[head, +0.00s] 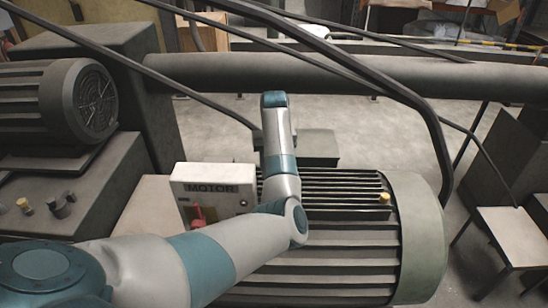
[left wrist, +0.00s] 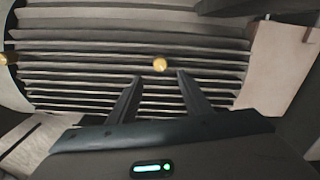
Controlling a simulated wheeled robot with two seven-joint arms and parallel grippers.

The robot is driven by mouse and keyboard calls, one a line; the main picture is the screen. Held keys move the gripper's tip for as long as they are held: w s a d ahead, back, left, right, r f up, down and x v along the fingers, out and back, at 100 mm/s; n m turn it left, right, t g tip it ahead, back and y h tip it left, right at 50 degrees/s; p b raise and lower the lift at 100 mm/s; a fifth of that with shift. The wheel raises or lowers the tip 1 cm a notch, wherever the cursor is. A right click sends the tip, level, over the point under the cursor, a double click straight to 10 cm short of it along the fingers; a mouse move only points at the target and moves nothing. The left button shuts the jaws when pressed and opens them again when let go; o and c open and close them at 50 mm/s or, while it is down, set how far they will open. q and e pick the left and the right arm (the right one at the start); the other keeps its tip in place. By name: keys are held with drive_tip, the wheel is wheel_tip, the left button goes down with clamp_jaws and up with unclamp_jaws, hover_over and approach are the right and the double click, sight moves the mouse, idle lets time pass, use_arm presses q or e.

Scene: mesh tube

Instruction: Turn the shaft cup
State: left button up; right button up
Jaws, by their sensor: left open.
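Two small brass cups sit on the ribbed motor housing (head: 340,235). In the left wrist view, one brass cup (left wrist: 160,64) lies just beyond and between the fingertips of my left gripper (left wrist: 159,76). The fingers are apart and empty, and no contact shows. The other brass cup (left wrist: 6,58) is at the left edge of that view, near the motor's round end. In the head view, a brass cup (head: 384,198) shows near the motor's right end. My left arm hides the gripper and the nearer cup there. No label shows which is the shaft cup.
A pale box marked MOTOR (head: 212,188) with a red handle (head: 198,214) stands beside my arm. Dark cables and a thick pipe (head: 350,78) cross behind the motor. Another machine with a brass knob (head: 23,204) is at left. A small table (head: 512,235) stands at right.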

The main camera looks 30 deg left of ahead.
use_arm(q)
wheel_tip(320, 180, up, 7)
drive_tip(key=shift+p, duration=0.3)
use_arm(e)
drive_tip(key=shift+r, duration=0.1)
use_arm(q)
drive_tip(key=shift+f, duration=0.1)
